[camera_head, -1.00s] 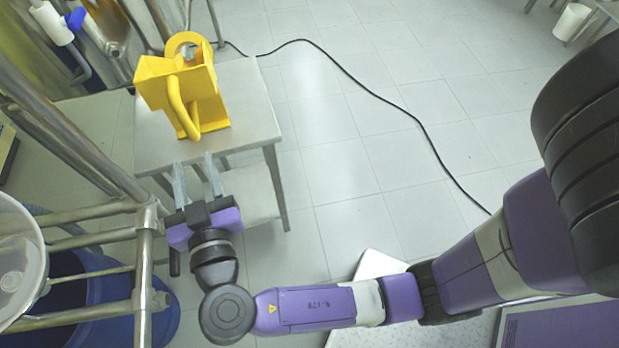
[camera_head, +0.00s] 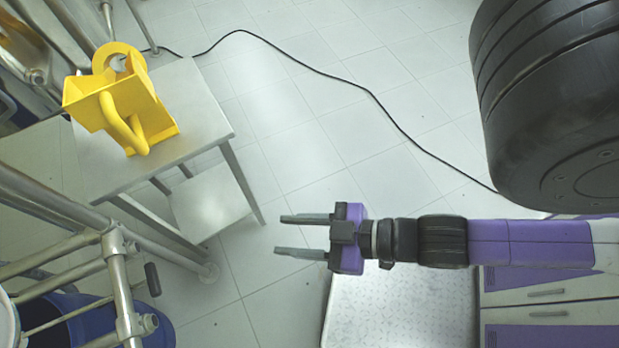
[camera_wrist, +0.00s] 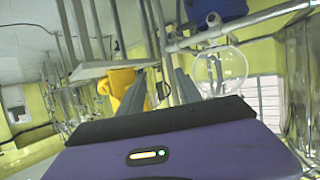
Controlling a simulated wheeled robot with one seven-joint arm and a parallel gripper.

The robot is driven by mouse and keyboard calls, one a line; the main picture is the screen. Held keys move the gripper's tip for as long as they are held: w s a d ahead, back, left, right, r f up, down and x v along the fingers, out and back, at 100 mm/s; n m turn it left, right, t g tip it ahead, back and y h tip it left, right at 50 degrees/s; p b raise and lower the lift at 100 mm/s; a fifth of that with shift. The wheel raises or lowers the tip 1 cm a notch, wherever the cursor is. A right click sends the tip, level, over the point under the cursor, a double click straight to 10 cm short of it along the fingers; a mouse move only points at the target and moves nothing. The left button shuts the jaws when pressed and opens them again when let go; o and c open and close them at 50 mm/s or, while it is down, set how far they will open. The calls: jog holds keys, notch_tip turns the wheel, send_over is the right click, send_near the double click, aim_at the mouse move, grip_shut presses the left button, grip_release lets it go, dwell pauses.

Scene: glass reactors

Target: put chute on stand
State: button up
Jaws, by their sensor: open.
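The yellow chute (camera_head: 118,105), with a curved handle and a ring at its back, stands on the grey metal stand (camera_head: 205,115) at the upper left of the head view. My gripper (camera_head: 277,235) is open and empty, to the right of the stand and clear of it, with its fingers pointing left. In the wrist view the chute (camera_wrist: 124,84) shows partly hidden behind the fingers of my gripper (camera_wrist: 152,75).
A metal pipe frame (camera_head: 115,270) and a blue drum (camera_head: 70,322) are at the lower left. A black cable (camera_head: 330,75) runs across the tiled floor. The floor (camera_head: 340,150) between the stand and my arm is free. A glass vessel (camera_wrist: 220,70) shows in the wrist view.

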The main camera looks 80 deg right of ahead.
notch_tip(320, 180, up, 5)
jog(key=s+d+t, duration=0.1)
jog(key=s, duration=0.1)
jog(key=shift+s+d+m+h, duration=0.35)
jog(key=shift+d+m+h, duration=0.05)
jog(key=shift+c, duration=0.5)
